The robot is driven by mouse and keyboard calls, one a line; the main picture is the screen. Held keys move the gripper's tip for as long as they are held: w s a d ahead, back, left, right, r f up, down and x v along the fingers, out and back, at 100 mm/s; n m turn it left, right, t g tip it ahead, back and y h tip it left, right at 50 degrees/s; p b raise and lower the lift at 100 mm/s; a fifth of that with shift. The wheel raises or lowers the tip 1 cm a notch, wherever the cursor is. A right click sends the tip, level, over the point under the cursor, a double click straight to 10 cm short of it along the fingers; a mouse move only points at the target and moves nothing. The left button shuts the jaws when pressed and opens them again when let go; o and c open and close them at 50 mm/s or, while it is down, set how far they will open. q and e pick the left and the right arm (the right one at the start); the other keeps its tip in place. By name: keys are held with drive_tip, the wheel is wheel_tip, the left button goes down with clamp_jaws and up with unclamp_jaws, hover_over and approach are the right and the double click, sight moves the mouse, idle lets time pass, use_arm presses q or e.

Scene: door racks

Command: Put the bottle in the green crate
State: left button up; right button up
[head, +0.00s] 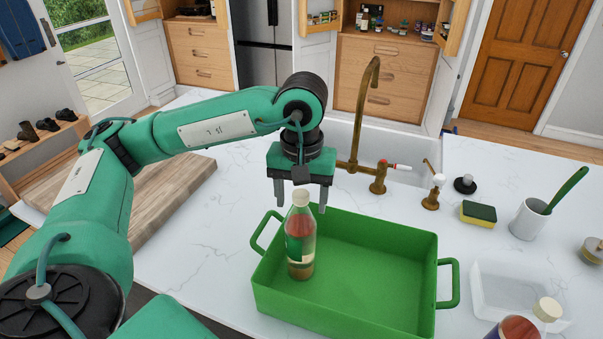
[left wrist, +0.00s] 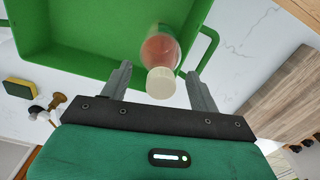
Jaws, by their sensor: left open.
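A clear bottle with a red upper part, green label and cream cap (head: 300,237) stands upright inside the green crate (head: 385,292), near its left end. My left gripper (head: 301,205) is open just above the bottle, pointing down, with one finger on each side of the cap. In the left wrist view the bottle's cap (left wrist: 161,84) shows between the open fingers (left wrist: 158,72), with a gap on both sides. The crate's green floor (left wrist: 85,25) shows behind the bottle. My right gripper is in neither view.
A brass tap (head: 365,100) and sink (head: 400,168) are behind the crate. A sponge (head: 479,213) and mug (head: 528,220) stand right; a wooden board (head: 165,190) lies left.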

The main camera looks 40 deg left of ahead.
use_arm(q)
wheel_tip(320, 180, up, 8)
drive_tip(key=shift+r+b, duration=0.25)
drive_tip(key=shift+b, duration=0.15)
drive_tip(key=shift+r, duration=1)
